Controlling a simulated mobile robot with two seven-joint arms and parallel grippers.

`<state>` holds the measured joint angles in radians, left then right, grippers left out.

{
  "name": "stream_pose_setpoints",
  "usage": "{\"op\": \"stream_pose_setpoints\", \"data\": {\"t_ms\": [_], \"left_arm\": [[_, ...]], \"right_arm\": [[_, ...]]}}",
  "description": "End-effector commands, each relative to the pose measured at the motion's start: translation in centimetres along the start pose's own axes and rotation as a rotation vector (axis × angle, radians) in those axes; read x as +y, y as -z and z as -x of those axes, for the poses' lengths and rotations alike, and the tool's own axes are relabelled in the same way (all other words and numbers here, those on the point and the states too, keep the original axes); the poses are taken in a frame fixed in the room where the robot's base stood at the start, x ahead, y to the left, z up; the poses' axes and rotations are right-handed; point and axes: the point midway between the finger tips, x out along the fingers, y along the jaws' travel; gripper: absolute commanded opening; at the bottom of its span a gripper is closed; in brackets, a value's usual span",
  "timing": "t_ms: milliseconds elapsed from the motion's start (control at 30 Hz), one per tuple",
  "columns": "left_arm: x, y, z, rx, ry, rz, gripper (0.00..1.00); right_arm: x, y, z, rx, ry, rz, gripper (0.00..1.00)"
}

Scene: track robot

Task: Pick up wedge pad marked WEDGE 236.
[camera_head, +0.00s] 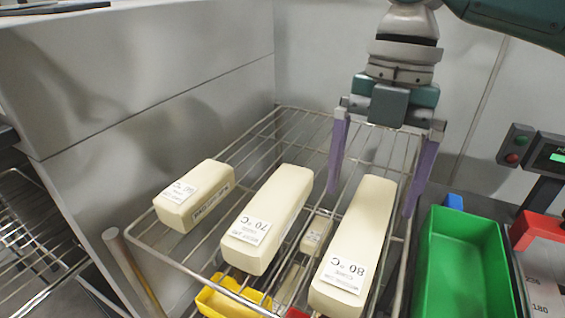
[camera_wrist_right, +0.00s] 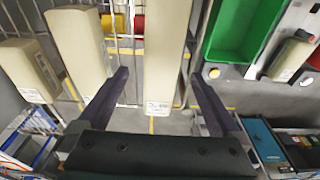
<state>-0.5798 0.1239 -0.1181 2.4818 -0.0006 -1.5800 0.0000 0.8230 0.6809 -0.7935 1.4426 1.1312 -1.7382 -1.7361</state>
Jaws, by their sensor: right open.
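Three long cream pads lie on a wire rack (camera_head: 255,140): a left pad (camera_head: 213,183) marked about 60 °C, a middle pad (camera_head: 270,215) marked 70 °C, and a right pad (camera_head: 360,235) marked 80 °C. The smaller print on their labels is too small to read, so I cannot tell which is WEDGE 236. My right gripper (camera_head: 372,203) is open and points down, its purple fingers on either side of the 80 °C pad's far part. In the right wrist view, this pad (camera_wrist_right: 165,50) lies between the open fingers (camera_wrist_right: 159,75). My left gripper is out of view.
A green bin (camera_head: 463,265) stands right of the rack. A yellow bin (camera_head: 228,297) and smaller pale blocks (camera_head: 315,236) show below the wires. A grey wall (camera_head: 150,60) closes the left and back. A control box with buttons (camera_head: 515,145) stands at the right.

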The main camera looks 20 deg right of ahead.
Motion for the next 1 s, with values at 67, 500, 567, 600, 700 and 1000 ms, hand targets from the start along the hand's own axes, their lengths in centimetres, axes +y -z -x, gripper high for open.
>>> {"op": "stream_pose_setpoints", "data": {"t_ms": [67,500,567,600,700,1000], "left_arm": [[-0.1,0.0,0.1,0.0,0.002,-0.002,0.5],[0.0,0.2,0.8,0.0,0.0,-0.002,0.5],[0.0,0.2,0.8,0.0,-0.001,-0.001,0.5],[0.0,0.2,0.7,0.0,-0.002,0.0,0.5],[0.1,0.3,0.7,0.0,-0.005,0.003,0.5],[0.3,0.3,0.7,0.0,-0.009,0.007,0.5]], "right_arm": [[0.0,0.1,-0.6,0.001,0.001,0.0,1.0],[-0.3,0.0,-5.8,-0.002,0.0,-0.001,1.0],[-0.3,-0.1,-5.8,-0.002,0.0,0.0,1.0],[-0.3,-0.1,-5.8,-0.002,0.0,0.0,1.0],[-0.3,-0.1,-5.8,-0.002,0.0,0.0,0.98],[-0.3,-0.1,-5.7,-0.002,-0.001,-0.001,0.64]]}}
